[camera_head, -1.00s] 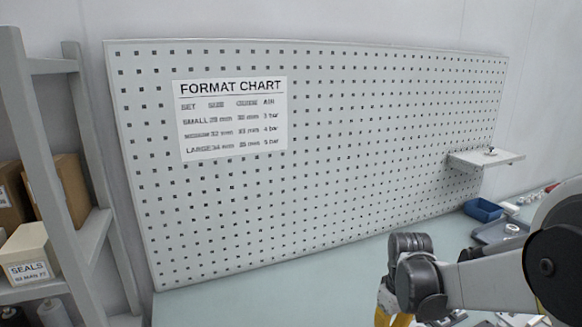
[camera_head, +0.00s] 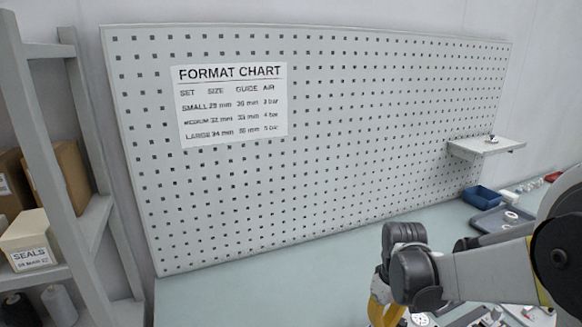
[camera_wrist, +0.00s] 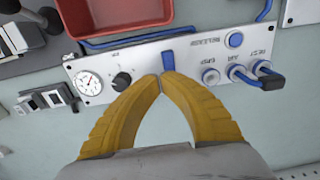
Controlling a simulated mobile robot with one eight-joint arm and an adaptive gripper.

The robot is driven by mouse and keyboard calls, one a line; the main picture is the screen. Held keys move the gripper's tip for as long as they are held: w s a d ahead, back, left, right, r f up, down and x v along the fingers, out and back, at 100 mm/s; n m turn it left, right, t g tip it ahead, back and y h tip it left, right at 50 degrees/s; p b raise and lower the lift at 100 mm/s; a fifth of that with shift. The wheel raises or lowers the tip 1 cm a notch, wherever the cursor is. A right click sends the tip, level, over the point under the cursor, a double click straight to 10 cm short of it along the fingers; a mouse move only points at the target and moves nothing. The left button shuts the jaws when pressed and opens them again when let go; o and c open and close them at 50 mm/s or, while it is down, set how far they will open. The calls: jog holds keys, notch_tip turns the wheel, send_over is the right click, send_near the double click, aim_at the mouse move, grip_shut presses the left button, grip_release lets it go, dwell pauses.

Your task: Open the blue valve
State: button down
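In the wrist view, a light control panel (camera_wrist: 190,60) carries a small blue lever (camera_wrist: 168,61), which looks like the blue valve's handle. My gripper (camera_wrist: 161,76) has two yellow fingers with their tips almost together, just below the lever's near end. The lever shows beyond the tips, not clearly between them. I cannot tell whether they touch it. In the head view, my gripper (camera_head: 385,312) is at the lower right, partly cut off by the frame edge, and the blue lever cannot be made out there.
The panel has a gauge (camera_wrist: 88,82), a black knob (camera_wrist: 122,82), a round blue button (camera_wrist: 234,39) and several ports with blue rings at right. A red bin (camera_wrist: 115,14) stands behind it. A pegboard (camera_head: 330,150) backs the bench; a shelf (camera_head: 485,146) juts out at right.

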jog(key=shift+s+a, duration=0.7)
jog(key=shift+s, duration=0.25)
jog(key=shift+s+a, duration=0.7)
jog(key=shift+s, duration=0.25)
notch_tip(320, 180, up, 7)
jog(key=p, duration=0.5)
jog(key=shift+p, duration=0.35)
jog(key=s+r+m+t+b, duration=0.1)
jog(key=s+r+m+t, duration=0.3)
jog(key=s+r+t, duration=0.3)
jog(key=shift+v, duration=2.3)
jog(key=shift+s+f, duration=0.15)
